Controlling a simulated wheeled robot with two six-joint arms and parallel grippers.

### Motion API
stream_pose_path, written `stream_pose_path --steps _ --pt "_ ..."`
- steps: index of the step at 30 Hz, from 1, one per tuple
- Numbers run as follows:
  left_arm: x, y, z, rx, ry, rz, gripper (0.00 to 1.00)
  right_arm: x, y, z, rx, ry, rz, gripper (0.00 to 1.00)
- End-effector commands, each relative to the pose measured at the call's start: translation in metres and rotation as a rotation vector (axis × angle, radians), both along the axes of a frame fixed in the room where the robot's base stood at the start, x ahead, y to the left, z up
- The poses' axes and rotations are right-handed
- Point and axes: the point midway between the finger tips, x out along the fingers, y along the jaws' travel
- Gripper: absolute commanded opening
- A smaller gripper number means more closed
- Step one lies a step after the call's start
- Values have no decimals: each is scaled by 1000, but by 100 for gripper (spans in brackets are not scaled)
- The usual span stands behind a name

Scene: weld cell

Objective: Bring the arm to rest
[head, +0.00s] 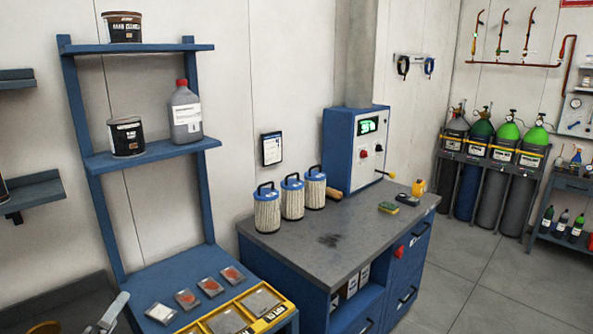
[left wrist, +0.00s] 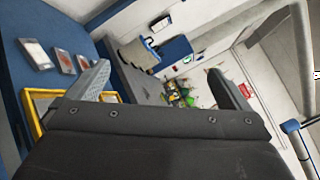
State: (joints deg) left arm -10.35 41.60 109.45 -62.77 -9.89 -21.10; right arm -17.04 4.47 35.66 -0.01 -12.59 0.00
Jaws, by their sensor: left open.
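My left gripper (head: 115,310) shows only in part at the bottom left of the head view, as a grey finger in front of the blue shelf unit. In the left wrist view both fingers of the left gripper (left wrist: 158,72) stand wide apart with nothing held between them. It is open and empty, and it touches nothing that I can see. The rest of the left arm is out of the head view. My right gripper is in neither view.
The blue shelf unit (head: 93,205) holds small packets and a yellow-framed tray (head: 283,312) on its lowest level. The workbench (head: 350,238) beside it carries several filter cartridges (head: 291,198) and a blue control box (head: 340,150). Gas cylinders (head: 507,140) stand far right. The floor (head: 490,275) there is clear.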

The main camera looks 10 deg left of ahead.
Motion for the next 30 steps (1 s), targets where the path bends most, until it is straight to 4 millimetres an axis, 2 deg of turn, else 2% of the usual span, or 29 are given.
stream_pose_path --steps 1,5,8,11,15,21,29,30 --pt "-13 1 -6 -151 -6 69 100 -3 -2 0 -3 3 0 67" --pt "-47 11 -28 -524 3 266 100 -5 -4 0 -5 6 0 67" --pt "-78 13 -55 -800 41 428 100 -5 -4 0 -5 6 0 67" --pt "-115 6 -87 -1060 104 600 100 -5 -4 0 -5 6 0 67" --pt "-168 -21 -129 -1373 225 829 100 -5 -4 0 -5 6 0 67" --pt "-226 -68 -160 -1651 399 1068 100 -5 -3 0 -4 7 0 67" --pt "-284 -128 -172 -1868 618 1291 100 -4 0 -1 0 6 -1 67" --pt "-278 -123 -192 -1855 614 1291 100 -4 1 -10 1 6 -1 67"
